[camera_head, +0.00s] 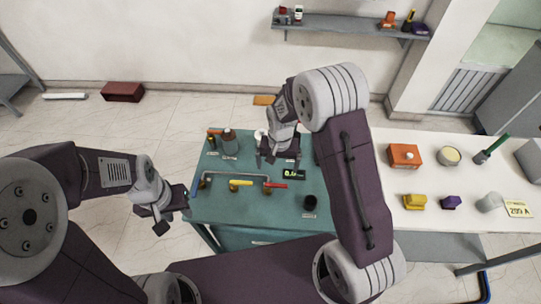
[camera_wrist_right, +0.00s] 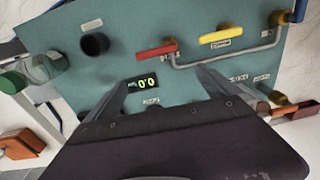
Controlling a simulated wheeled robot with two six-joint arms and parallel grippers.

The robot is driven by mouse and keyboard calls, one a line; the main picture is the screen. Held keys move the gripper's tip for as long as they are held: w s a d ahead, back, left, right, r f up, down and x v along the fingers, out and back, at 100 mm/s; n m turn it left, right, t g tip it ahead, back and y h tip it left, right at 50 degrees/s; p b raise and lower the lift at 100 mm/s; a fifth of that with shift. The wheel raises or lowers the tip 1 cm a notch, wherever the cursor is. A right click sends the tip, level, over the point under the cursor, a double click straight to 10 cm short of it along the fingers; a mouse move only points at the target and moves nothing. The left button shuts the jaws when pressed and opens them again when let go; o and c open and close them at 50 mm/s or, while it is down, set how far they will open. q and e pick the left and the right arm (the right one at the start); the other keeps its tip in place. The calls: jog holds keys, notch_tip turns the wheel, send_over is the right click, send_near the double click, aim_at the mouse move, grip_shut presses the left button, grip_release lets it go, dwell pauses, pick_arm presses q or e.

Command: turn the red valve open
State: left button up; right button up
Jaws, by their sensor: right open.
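The red valve handle (camera_head: 276,185) sits on a pipe on the teal tabletop, right of the yellow handle (camera_head: 240,183). In the right wrist view the red handle (camera_wrist_right: 157,52) lies just beyond the fingertips, tilted slightly across the picture. My right gripper (camera_head: 276,160) is above the table, behind the red handle.
A blue handle (camera_head: 194,190) is at the pipe's left end. A small lit display (camera_wrist_right: 147,83) lies near the red handle. A white table (camera_head: 430,215) with several objects adjoins right.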

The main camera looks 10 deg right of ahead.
aim_at(276, 185)
jog(key=shift+g, duration=0.3)
jog(key=f+p, duration=0.1)
jog(key=f, duration=0.1)
jog(key=s+f+p, duration=0.1)
jog(key=f, duration=0.1)
jog(key=s+f+p, duration=0.1)
jog(key=f, duration=0.1)
jog(key=shift+a+f+p, duration=0.3)
jog(key=shift+f+p, duration=0.1)
jog(key=shift+s+f, duration=0.15)
jog(key=shift+f, duration=0.35)
pick_arm(q)
jog(key=r, duration=0.5)
jog(key=shift+s+r, duration=0.15)
jog(key=shift+s, duration=0.25)
pick_arm(e)
jog(key=shift+f, duration=0.1)
